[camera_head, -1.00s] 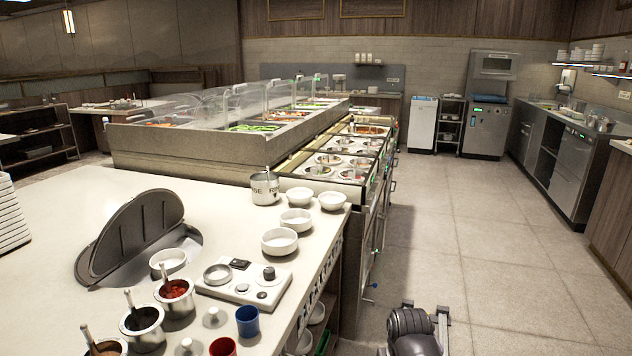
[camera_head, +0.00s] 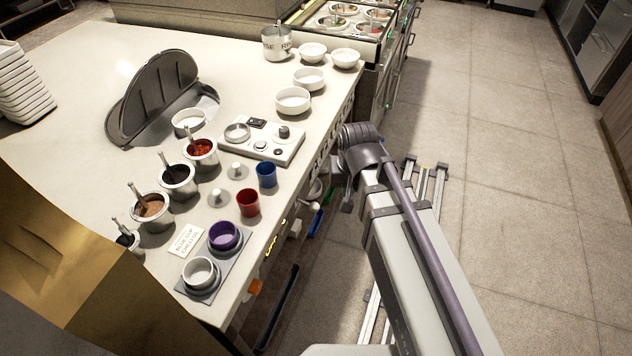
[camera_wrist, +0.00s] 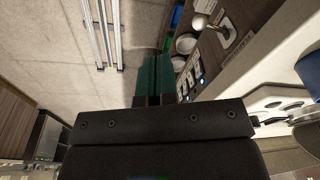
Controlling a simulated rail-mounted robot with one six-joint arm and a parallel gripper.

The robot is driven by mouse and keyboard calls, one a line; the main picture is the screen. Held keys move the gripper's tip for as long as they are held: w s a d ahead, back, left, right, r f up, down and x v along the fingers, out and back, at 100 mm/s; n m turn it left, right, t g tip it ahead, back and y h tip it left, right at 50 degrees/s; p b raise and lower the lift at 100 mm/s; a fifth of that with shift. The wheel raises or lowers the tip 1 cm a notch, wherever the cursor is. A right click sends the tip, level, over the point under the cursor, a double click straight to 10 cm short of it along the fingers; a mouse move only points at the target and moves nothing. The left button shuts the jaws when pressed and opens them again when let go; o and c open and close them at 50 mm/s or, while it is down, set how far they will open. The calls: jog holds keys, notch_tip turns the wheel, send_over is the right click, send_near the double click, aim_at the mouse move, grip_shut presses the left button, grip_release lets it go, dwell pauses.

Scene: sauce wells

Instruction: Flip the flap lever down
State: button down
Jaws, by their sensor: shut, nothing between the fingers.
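In the wrist view, a small metal lever (camera_wrist: 222,36) sticks out beside a printed label on the counter's front side, at upper right. It may be the flap lever; its exact position is hard to read. My gripper (camera_wrist: 152,72) is shut and empty, its green fingers pointing along the counter front, to the left of the lever and apart from it. In the head view, the front side is steeply foreshortened and my gripper is not clearly visible. A dark hinged lid (camera_head: 160,88) stands raised over the counter well.
The counter (camera_head: 95,62) holds sauce pots (camera_head: 178,182), a red cup (camera_head: 248,203), a blue cup (camera_head: 266,175), white bowls (camera_head: 293,101) and a control box (camera_head: 262,138). Switches (camera_wrist: 190,88) line the counter front. Open floor (camera_head: 530,190) lies to the right.

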jog(key=w+a+f+m+t+p, duration=0.1)
jog(key=w+a+m, duration=0.1)
jog(key=w+a, duration=0.2)
jog(key=m+b, duration=0.1)
jog(key=b, duration=1.1)
send_near(308, 204)
jog(key=w+d+f, duration=0.1)
jog(key=d+f, duration=0.2)
jog(key=f, duration=0.4)
jog(key=shift+w+t+y+b, duration=0.2)
jog(key=shift+t+y+b, duration=0.1)
jog(key=shift+y+b, duration=0.1)
